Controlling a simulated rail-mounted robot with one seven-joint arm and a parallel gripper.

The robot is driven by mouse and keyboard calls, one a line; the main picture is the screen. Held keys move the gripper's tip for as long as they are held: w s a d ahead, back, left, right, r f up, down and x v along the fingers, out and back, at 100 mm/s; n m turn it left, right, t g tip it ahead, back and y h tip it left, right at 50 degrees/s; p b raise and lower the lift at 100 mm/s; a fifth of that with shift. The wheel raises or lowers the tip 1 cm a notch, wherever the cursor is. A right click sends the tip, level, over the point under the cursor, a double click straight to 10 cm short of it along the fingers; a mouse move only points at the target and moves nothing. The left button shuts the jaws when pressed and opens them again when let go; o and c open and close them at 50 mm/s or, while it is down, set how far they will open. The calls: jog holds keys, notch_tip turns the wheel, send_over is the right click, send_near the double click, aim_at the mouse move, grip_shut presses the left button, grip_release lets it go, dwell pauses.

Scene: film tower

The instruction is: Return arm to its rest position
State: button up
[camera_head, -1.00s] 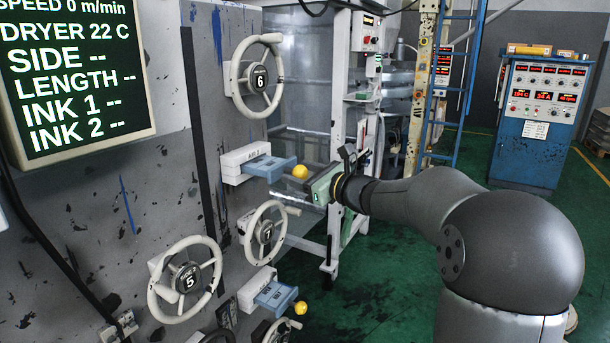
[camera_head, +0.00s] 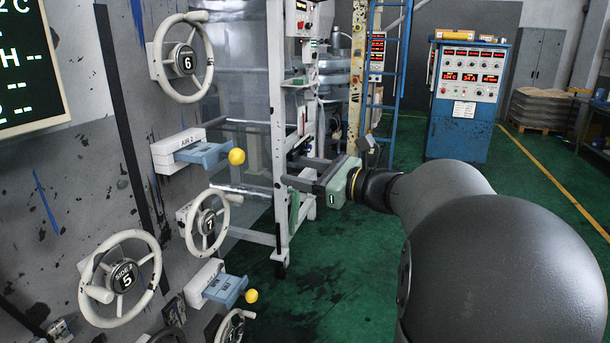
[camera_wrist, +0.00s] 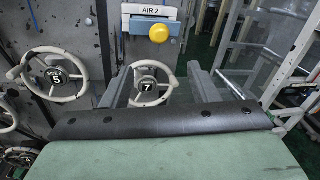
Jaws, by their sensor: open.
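My gripper (camera_head: 302,172) is at the middle of the head view, in front of the white frame, with its two fingers pointing left toward the panel. It is open and empty. In the wrist view the two fingers (camera_wrist: 162,84) stand apart, with handwheel 7 (camera_wrist: 152,86) seen between them and beyond. The AIR 2 lever with its yellow knob (camera_head: 237,156) is left of my gripper, apart from it. The knob also shows at the top of the wrist view (camera_wrist: 158,33). My dark grey arm reaches in from the lower right.
Handwheels 6 (camera_head: 186,60), 7 (camera_head: 208,224) and 5 (camera_head: 124,277) are on the grey panel. A lower yellow-knobbed lever (camera_head: 251,296) sticks out below. A white frame (camera_head: 282,180) stands behind my gripper. A blue control cabinet (camera_head: 459,135) is at the back. Green floor (camera_head: 350,275) is clear below.

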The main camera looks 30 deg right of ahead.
jog(key=shift+s+d, duration=0.1)
jog(key=shift+s, duration=0.05)
dwell(0.4)
jog(key=s+a+f+n+g+h, duration=0.1)
jog(key=s+a+f+n+g, duration=0.45)
jog(key=a+f, duration=0.2)
jog(key=s+a+f+n+g, duration=0.4)
jog(key=a+f+n, duration=0.2)
jog(key=a+f, duration=0.15)
jog(key=s+f+n+g+h, duration=0.2)
jog(key=s+f+n+h, duration=0.2)
jog(key=s+n, duration=0.3)
jog(key=s+d+f+n+g+h+p, duration=0.1)
jog(key=s+f+n+g+h, duration=0.2)
jog(key=s+f+n, duration=0.3)
jog(key=s+n+h, duration=0.1)
jog(key=s+n, duration=0.1)
jog(key=n, duration=0.1)
jog(key=shift+s+f+h+p, duration=0.15)
jog(key=shift+h+p, duration=0.15)
jog(key=shift+h, duration=0.1)
